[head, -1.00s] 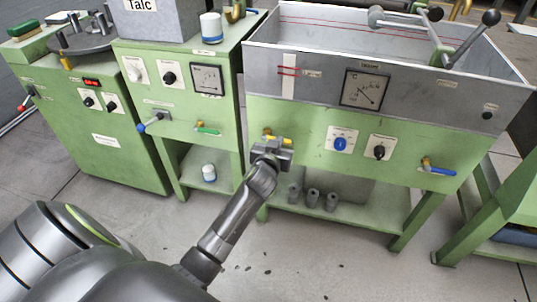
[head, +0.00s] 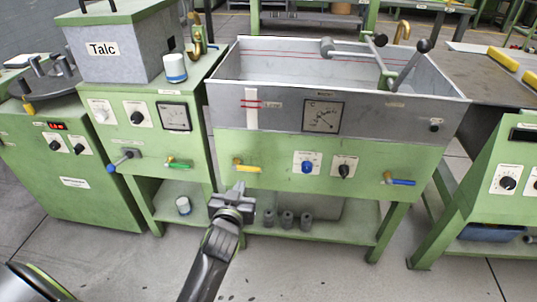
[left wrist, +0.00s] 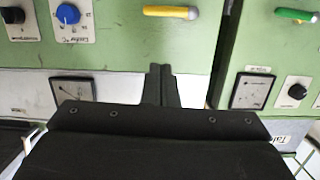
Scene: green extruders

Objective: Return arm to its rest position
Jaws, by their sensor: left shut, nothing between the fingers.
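My left gripper (head: 238,190) is in the middle of the head view, in front of the green tank machine (head: 400,160) and below its yellow-handled valve (head: 247,167). Its fingers are shut with nothing between them. In the left wrist view the two fingers (left wrist: 161,72) lie together, pointing at the green panel. The yellow valve handle (left wrist: 171,12) shows beyond the fingertips, apart from them. My right gripper is in neither view.
A Talc box (head: 120,50) and a white-blue container (head: 175,67) stand on the left machine. Several grey cylinders (head: 287,219) sit on the low shelf under the tank. A blue-handled valve (head: 400,182) sticks out at right. The floor in front is clear.

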